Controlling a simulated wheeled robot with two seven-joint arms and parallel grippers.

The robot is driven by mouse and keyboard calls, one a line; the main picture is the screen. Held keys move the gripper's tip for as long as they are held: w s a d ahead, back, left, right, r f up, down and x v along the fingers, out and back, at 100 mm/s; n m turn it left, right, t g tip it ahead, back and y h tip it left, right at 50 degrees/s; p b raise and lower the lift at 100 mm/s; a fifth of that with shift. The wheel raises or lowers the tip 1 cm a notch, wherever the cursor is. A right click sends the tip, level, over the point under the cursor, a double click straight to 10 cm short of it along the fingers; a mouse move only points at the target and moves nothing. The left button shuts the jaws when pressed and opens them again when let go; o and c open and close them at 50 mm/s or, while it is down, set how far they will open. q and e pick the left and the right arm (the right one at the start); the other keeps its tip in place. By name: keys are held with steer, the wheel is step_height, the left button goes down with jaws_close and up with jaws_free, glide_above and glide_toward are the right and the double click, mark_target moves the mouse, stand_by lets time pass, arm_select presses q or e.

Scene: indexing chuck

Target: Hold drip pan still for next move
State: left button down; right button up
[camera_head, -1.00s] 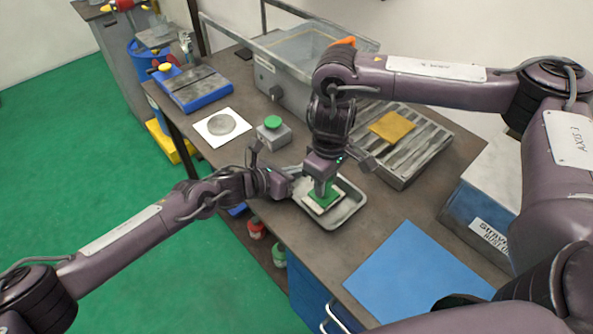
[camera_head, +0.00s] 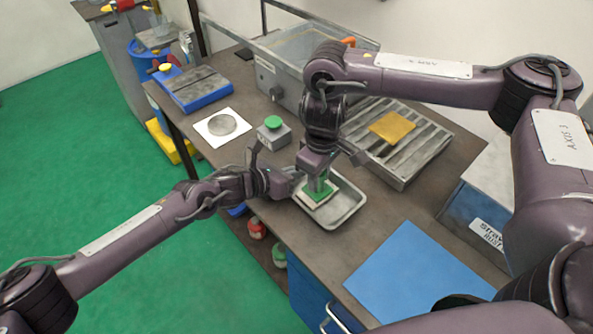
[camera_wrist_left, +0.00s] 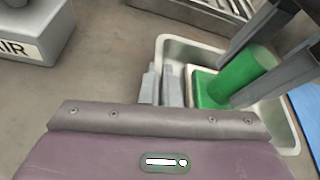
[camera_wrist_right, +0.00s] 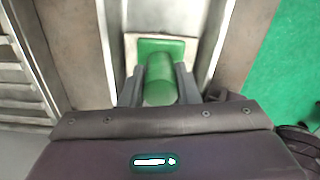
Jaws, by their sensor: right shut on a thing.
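The drip pan (camera_head: 350,212) is a shallow grey metal tray on the bench, also in the left wrist view (camera_wrist_left: 283,140). My left gripper (camera_wrist_left: 161,86) is shut on its left wall, one finger on each side of the rim. My right gripper (camera_wrist_right: 158,88) is shut on the green upright handle (camera_wrist_right: 160,78) of a block with a green top and pale square base (camera_wrist_right: 130,52). The block is within the pan, toward its left side. I cannot tell whether its base touches the pan floor. In the head view the right gripper (camera_head: 318,178) partly hides the handle.
A grey box with a green button (camera_head: 273,123) and a white sheet with a grey disc (camera_head: 222,125) lie left of the pan. A blue mat (camera_head: 415,275) lies front right.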

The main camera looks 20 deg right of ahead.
steer(key=shift+s+d, duration=0.3)
steer(key=shift+s, duration=0.5)
steer(key=shift+s+d, duration=0.25)
steer(key=shift+s, duration=0.55)
steer(key=shift+s+d, duration=0.3)
steer(key=shift+s, duration=0.5)
steer(key=shift+w, duration=0.1)
steer(key=shift+w+a+r, duration=0.1)
steer(key=shift+w+a, duration=0.2)
steer(key=shift+w, duration=0.5)
steer(key=shift+w+a+f, duration=0.1)
steer(key=shift+w+a, duration=0.15)
steer(key=shift+w, duration=0.55)
steer(key=shift+w+a+r, duration=0.1)
steer(key=shift+w+a, duration=0.2)
steer(key=shift+w, duration=0.5)
steer(key=shift+s, duration=0.1)
steer(key=shift+s+d, duration=0.25)
steer(key=shift+s, duration=0.5)
steer(key=shift+s+d, duration=0.3)
steer(key=shift+s, duration=0.45)
steer(key=shift+s+d, duration=0.25)
steer(key=shift+s, duration=0.5)
